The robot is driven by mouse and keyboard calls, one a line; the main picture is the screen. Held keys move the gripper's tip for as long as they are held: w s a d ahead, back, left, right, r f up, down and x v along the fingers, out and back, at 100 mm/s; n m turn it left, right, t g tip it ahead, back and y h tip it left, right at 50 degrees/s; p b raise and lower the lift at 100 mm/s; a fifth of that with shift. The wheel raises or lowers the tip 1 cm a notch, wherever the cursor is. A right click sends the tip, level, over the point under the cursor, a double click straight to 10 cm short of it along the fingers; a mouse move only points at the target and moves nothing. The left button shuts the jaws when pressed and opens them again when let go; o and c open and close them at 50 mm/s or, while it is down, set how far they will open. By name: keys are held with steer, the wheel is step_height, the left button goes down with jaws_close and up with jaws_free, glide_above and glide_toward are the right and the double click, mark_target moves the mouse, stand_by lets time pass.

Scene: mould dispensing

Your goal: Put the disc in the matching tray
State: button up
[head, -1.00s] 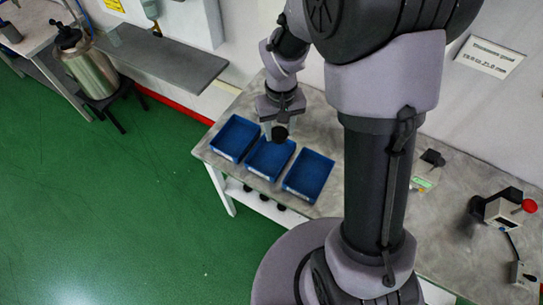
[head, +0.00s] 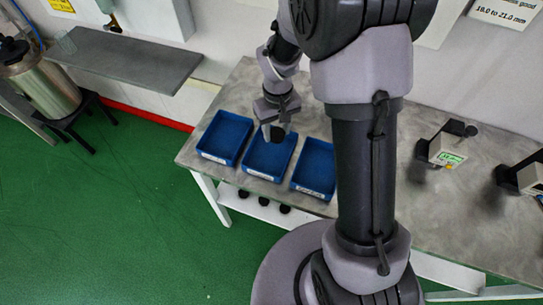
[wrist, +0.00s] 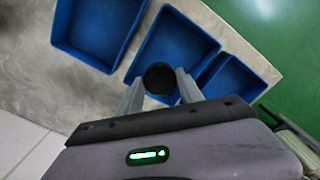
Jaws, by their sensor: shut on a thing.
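My gripper (head: 276,132) is shut on a small black disc (head: 278,136) above the middle blue tray (head: 256,167). In the wrist view the disc (wrist: 160,78) sits between the two grey fingers, with the middle tray (wrist: 199,38) behind it. The left blue tray (head: 212,156) and the right blue tray (head: 309,188) stand on either side of the middle one. All three look empty where I see inside. Each has a white label on its front, too small to read. My arm hides part of the right tray's edge.
The grey table (head: 440,215) carries a small gauge device (head: 443,148) and another device (head: 525,177) at the right. Several black knobs show under the table's front edge. A grey shelf (head: 120,62) and a metal canister (head: 40,85) are at the upper left.

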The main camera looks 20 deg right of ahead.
steer(key=o, duration=1.4)
step_height(320, 180, up, 17)
steer(key=p, duration=0.5)
steer(key=shift+r+p, duration=0.2)
steer(key=shift+p, duration=0.1)
steer(key=shift+s, duration=0.1)
steer(key=s+a+m+t+y+b, duration=0.1)
steer(key=s+a+m+t+b, duration=0.1)
steer(key=s+b, duration=0.3)
steer(key=s+a+m+t+y+b, duration=0.1)
steer(key=s+b, duration=0.5)
steer(key=s, duration=0.7)
steer(key=a+m+t, duration=0.1)
steer(key=m+t, duration=0.1)
steer(key=m, duration=0.1)
steer(key=shift+s+f+t, duration=0.15)
steer(key=shift+s+t, duration=0.2)
steer(key=shift+t, duration=0.05)
